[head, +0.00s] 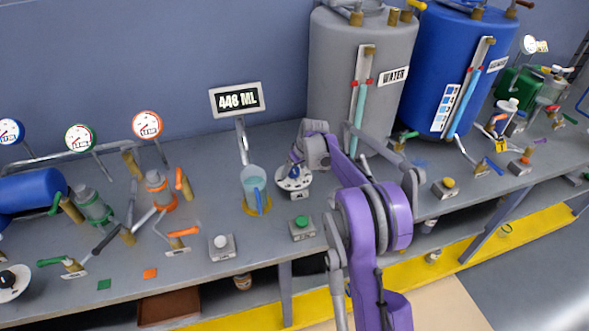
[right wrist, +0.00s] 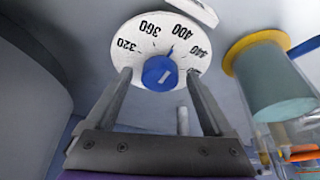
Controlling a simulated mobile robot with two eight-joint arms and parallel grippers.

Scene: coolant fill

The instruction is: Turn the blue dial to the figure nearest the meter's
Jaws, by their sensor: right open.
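The meter (head: 236,99) is a framed sign on a post and appears to read 448 ML. The dial is a white disc (head: 290,186) on the bench below it, partly covered by my right gripper (head: 296,168). In the right wrist view the dial's blue knob (right wrist: 160,72) sits between the two fingers of my right gripper (right wrist: 158,78), which is open with a gap on each side. Figures 320, 360, 400 and 440 show on the white face (right wrist: 128,62). My left gripper is out of view.
A jug of bluish liquid (head: 254,184) stands just left of the dial. A green-button box (head: 302,228) is in front, a white-button box (head: 221,246) to the left. Grey (head: 335,60) and blue (head: 425,75) tanks stand behind on the right.

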